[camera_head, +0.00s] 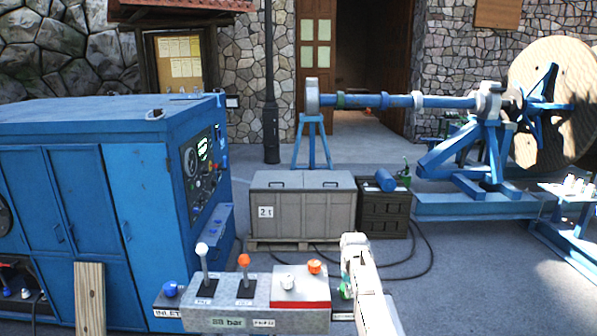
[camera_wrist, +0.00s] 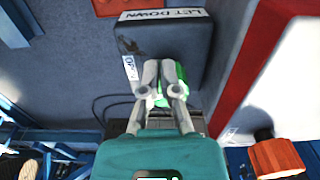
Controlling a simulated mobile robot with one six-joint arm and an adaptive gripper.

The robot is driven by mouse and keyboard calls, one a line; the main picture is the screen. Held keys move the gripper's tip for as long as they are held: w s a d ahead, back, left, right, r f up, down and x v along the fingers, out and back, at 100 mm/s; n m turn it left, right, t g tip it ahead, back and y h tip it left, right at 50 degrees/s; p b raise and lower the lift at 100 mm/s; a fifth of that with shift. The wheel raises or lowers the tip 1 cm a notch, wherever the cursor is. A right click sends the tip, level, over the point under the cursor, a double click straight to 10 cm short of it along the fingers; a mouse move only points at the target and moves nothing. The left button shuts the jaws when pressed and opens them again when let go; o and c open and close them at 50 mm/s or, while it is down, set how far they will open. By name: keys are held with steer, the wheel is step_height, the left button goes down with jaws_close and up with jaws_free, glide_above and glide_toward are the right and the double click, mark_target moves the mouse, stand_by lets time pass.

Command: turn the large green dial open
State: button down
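The large green dial (camera_wrist: 159,97) sits on a dark box with a "LET DOWN" label in the wrist view. My gripper (camera_wrist: 160,70) is over it, its two grey fingers drawn close together. Green shows between the fingers and just right of the right finger; the fingers hide much of the dial. They appear closed on it, though the contact is not clearly seen. In the head view a small part of the green dial (camera_head: 345,291) shows left of my arm, which hides the rest.
The control box (camera_head: 215,317) beside the dial carries levers and a red plate (camera_head: 318,304) with white and orange knobs. The blue machine cabinet (camera_head: 85,190) stands left. A grey crate (camera_head: 303,208), cables and the cable reel (camera_head: 555,100) are beyond.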

steer(key=shift+w+a, duration=0.15)
steer(key=shift+a, duration=0.5)
steer(key=shift+s, duration=0.4)
stand_by(0.4)
step_height(320, 180, up, 6)
steer(key=p, duration=0.6)
stand_by(0.3)
steer(key=s+d+f+b, duration=0.1)
steer(key=s+f+b, duration=2.2)
steer(key=s, duration=0.2)
steer(key=shift+s+d+f, duration=0.15)
steer(key=shift+d+f, duration=0.05)
